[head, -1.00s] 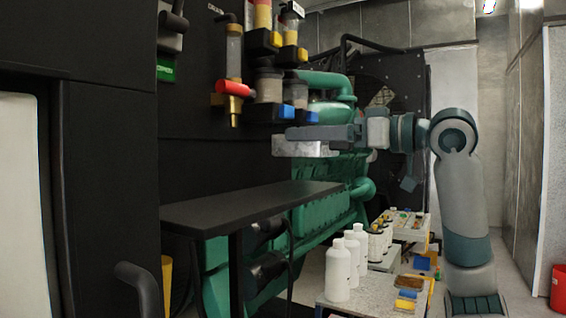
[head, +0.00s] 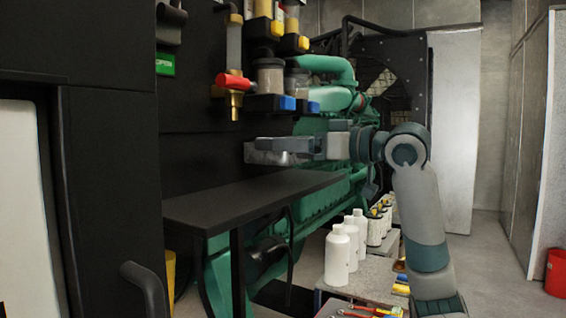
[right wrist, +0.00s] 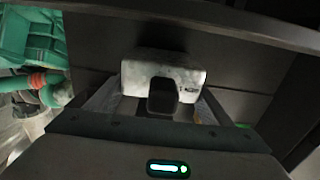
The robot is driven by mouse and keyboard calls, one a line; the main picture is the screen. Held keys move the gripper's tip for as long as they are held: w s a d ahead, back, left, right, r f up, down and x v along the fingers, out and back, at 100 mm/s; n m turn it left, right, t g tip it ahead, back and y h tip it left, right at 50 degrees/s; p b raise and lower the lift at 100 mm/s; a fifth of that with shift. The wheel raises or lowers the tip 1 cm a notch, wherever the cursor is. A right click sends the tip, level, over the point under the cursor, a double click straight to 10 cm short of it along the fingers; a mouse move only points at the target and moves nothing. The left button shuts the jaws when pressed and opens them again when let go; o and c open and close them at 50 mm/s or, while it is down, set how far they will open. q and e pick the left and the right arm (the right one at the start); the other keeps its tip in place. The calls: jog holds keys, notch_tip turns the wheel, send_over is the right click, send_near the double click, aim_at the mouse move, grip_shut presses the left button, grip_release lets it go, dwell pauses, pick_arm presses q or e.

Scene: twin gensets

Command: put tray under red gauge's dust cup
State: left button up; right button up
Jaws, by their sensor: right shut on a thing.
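A grey metal tray (head: 264,152) is held level in the air in front of the black wall, below the blue-clipped cups. My right gripper (head: 300,146) is shut on its handle. The right wrist view shows the tray (right wrist: 170,72) and its black handle (right wrist: 161,96) between the fingers. Two clear dust cups hang on the wall, a left one (head: 270,77) and a right one (head: 298,84), both with black and blue clips beneath. The tray is apart from them, lower. The gauges' faces cannot be made out, so I cannot tell which is red. My left gripper is out of view.
A red-handled brass valve (head: 234,86) sticks out left of the cups. A black shelf (head: 250,196) lies below the tray. The green engine (head: 318,205) is behind. White bottles (head: 338,256) stand on a low bench at the right.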

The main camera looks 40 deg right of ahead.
aim_at(284, 162)
jog(key=shift+f, duration=1.4)
jog(key=shift+w+f+p, duration=0.1)
jog(key=shift+f+p, duration=0.25)
jog(key=shift+p, duration=0.2)
jog(key=shift+f, duration=0.2)
jog(key=shift+f, duration=0.1)
jog(key=o, duration=1.2)
jog(key=shift+c, duration=0.2)
